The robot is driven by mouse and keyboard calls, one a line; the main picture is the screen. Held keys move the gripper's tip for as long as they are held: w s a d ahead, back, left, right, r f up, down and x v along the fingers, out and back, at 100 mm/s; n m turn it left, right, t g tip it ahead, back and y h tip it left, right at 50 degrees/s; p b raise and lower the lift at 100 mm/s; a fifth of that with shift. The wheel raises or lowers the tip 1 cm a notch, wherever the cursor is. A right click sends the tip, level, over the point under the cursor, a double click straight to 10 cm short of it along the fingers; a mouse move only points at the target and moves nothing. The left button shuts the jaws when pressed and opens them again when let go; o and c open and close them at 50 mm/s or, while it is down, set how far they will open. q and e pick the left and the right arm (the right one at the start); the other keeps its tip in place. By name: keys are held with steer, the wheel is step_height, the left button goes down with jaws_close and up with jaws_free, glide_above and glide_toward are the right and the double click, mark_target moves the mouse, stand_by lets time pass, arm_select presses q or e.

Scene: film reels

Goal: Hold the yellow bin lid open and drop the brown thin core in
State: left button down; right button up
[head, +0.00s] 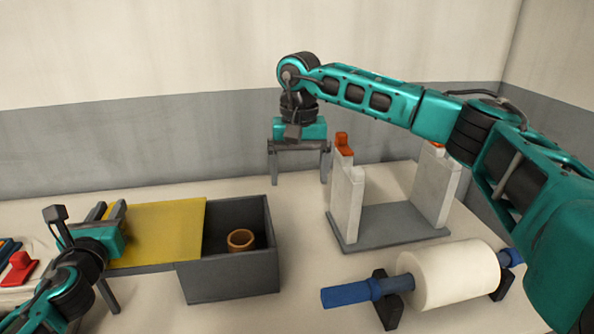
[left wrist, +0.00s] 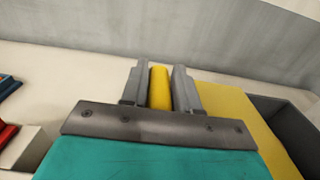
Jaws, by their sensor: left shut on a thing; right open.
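A dark grey bin (head: 230,278) stands on the table with its yellow lid (head: 165,228) slid to the left, so its right part is open. The brown thin core (head: 240,240) lies inside the bin, seen through the opening. My left gripper (head: 112,220) is at the lid's left end; in the left wrist view it is shut on the lid's yellow handle (left wrist: 160,88). My right gripper (head: 299,165) is open and empty, fingers pointing down, beyond the bin's back right corner.
A grey stand with white uprights (head: 390,225) and orange tops is right of the bin. A white roll on a blue shaft (head: 448,275) lies on dark supports at the front right. Red and blue items (head: 18,268) sit at the far left. A wall closes off the back.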

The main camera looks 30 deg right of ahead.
arm_select(q)
steer(key=shift+s+d, duration=0.8)
steer(key=shift+d, duration=1.2)
steer(key=shift+s+d, duration=0.85)
steer(key=shift+d, duration=1.15)
steer(key=shift+s+d, duration=0.8)
steer(key=shift+d, duration=1.2)
steer(key=c, duration=0.8)
jaws_free()
steer(key=shift+o, duration=0.2)
steer(key=shift+s, duration=0.1)
steer(key=v, duration=1.2)
steer(key=shift+s+a, duration=0.25)
steer(key=shift+s, duration=0.05)
steer(key=shift+f, duration=0.1)
steer(key=shift+s, duration=0.1)
